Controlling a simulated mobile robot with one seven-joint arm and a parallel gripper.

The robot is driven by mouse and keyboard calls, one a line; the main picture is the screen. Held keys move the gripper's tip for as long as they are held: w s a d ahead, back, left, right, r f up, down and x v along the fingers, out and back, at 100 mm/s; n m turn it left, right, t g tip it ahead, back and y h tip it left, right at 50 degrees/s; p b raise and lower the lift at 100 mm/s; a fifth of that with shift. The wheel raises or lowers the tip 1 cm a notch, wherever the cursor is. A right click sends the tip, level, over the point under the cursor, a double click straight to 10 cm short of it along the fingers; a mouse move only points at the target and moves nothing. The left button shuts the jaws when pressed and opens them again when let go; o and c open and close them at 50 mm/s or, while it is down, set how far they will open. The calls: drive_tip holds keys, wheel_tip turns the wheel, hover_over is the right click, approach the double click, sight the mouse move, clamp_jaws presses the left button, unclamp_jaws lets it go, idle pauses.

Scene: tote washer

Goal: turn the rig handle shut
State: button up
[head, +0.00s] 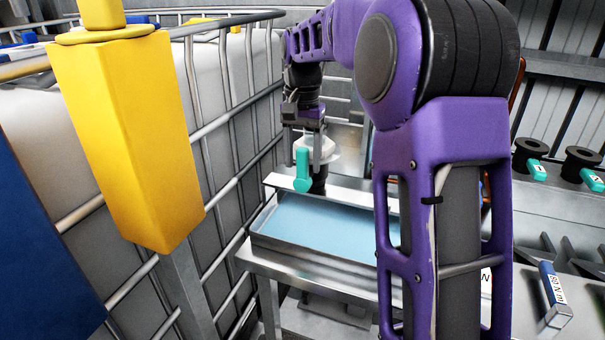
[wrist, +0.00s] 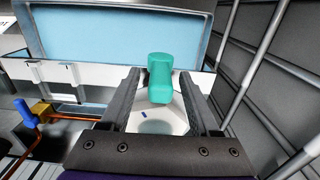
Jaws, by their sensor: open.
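The rig handle is a teal lever (head: 303,170) on a white fitting (head: 327,150), at the back edge of a metal tray stand. In the head view the lever's long side runs up and down. In the wrist view the handle (wrist: 160,77) lies between my fingertips. My gripper (head: 311,150) points down over the fitting with its jaws apart, one finger on each side of the handle. I cannot tell whether either finger touches it. The white fitting (wrist: 155,119) shows between the fingers in the wrist view. My arm hides the stand's right part.
The tray (head: 255,240) with a light blue floor lies in front of the handle. A caged white tank (head: 235,90) and a yellow post (head: 125,140) stand close on the left. Black spools (head: 530,152) with teal tags and a blue labelled block (head: 551,285) are on the right.

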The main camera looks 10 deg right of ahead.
sight(303, 177)
drive_tip(key=shift+f, duration=1.45)
drive_tip(key=shift+c, duration=0.3)
clamp_jaws()
drive_tip(key=shift+s+f, duration=0.1)
drive_tip(key=shift+f, duration=0.1)
